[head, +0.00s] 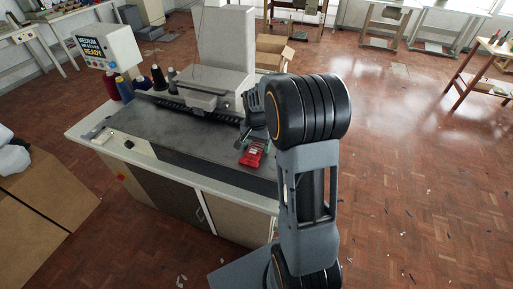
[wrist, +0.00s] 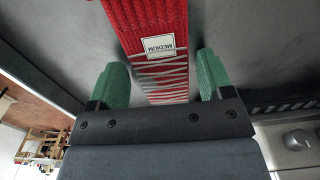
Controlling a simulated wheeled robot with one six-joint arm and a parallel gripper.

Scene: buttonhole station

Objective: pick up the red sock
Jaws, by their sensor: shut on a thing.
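The red sock (head: 252,155) is at the right end of the dark worktop of the buttonhole station, below my gripper (head: 250,142). In the wrist view the red sock (wrist: 155,22) is ribbed red with white stripes and a white label reading MEDIUM. My gripper's green fingertips (wrist: 163,80) stand on either side of the striped part and are shut on it. The grey worktop (wrist: 225,25) lies behind the sock. I cannot tell whether the sock touches the worktop or is slightly above it.
The machine (head: 225,45) rises at the back of the worktop. Thread cones (head: 158,78) and a sign box (head: 108,47) stand at the back left. A cardboard box (head: 272,50) is behind the machine, and another (head: 40,195) is at the lower left. The floor at right is mostly clear.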

